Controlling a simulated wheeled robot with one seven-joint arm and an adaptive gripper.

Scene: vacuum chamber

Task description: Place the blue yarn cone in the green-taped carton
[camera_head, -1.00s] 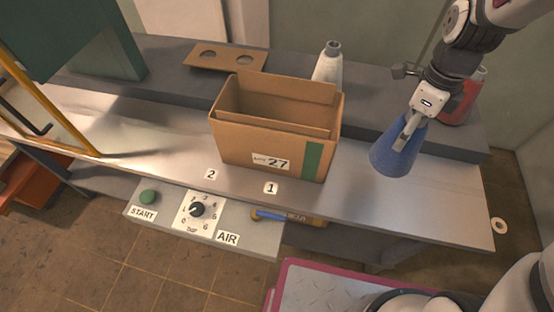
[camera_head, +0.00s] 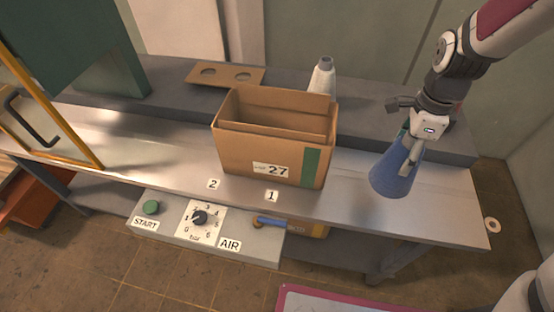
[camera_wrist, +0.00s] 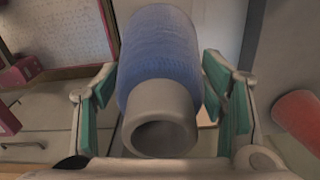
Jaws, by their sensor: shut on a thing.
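The blue yarn cone (camera_head: 393,178) is held by my gripper (camera_head: 409,152) over the right part of the metal table, with its wide end down and slightly tilted. In the wrist view the blue yarn cone (camera_wrist: 160,60) shows between the green finger pads of my gripper (camera_wrist: 165,95), its grey hollow tip towards the camera. The brown carton (camera_head: 262,152) with a green tape strip (camera_head: 311,167) and a label reading 27 stands open to the left of the gripper. Its inside has a divider; the bottom is hidden.
A white cone (camera_head: 321,80) stands behind the carton on the dark shelf (camera_head: 365,115). A cardboard piece with two holes (camera_head: 226,75) lies at the back left. A yellow-framed door (camera_head: 50,90) is at the left, a control panel (camera_head: 207,226) in front. The red object (camera_wrist: 299,117) shows in the wrist view.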

